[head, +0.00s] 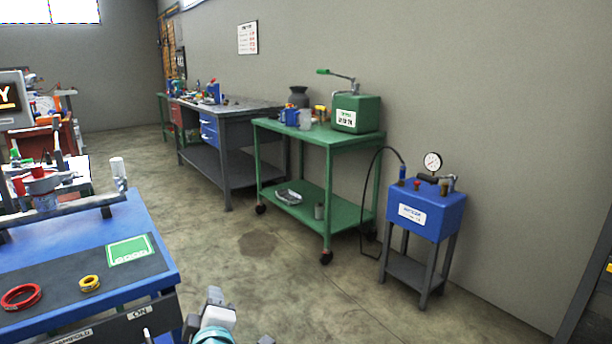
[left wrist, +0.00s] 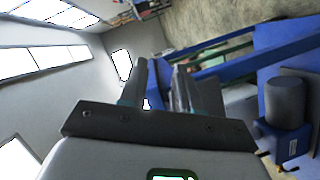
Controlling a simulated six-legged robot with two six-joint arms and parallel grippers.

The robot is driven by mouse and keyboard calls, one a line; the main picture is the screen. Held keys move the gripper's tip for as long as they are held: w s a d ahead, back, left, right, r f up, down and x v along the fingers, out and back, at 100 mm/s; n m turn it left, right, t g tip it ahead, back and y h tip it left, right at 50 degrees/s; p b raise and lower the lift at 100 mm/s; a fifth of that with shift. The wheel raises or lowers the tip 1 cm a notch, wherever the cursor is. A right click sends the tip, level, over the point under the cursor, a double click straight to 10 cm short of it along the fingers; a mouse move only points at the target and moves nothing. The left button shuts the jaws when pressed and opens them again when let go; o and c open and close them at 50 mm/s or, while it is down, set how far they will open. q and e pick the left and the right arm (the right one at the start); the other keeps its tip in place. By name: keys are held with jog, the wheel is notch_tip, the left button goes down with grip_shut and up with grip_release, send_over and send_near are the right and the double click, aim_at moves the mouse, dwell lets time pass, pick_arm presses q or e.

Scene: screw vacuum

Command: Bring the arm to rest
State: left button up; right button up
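My left gripper (head: 222,312) shows at the bottom middle of the head view, low and just right of the blue workbench (head: 60,245), over the floor. Only its upper part with a teal band shows; the rest is cut off by the frame edge. In the left wrist view, the two dark fingers of the left gripper (left wrist: 160,75) stand apart with nothing held between them. My right gripper is not in view.
A green cart (head: 330,140) and a blue pump unit (head: 425,215) with a gauge stand along the wall. The concrete floor between is clear.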

pick_arm(q)
jog(key=s+d+f+m+g+h, duration=0.1)
jog(key=s+f+m+g+h, duration=0.25)
jog(key=f, duration=0.85)
jog(key=s+d+f+m+g+h, duration=0.25)
jog(key=f+m, duration=0.25)
jog(key=f, duration=0.7)
jog(key=s+d+f+m+g+h, duration=0.1)
jog(key=s+f+m+g+h, duration=0.2)
jog(key=s+f, duration=0.7)
jog(key=s+d+f+m+g, duration=0.1)
jog(key=s+f+m+g, duration=0.35)
jog(key=s, duration=0.85)
notch_tip(320, 180, up, 26)
jog(key=n+g+p, duration=0.1)
jog(key=p, duration=2.5)
jog(key=shift+s+d+f+n, duration=0.15)
jog(key=shift+s+n, duration=0.05)
jog(key=shift+n, duration=0.2)
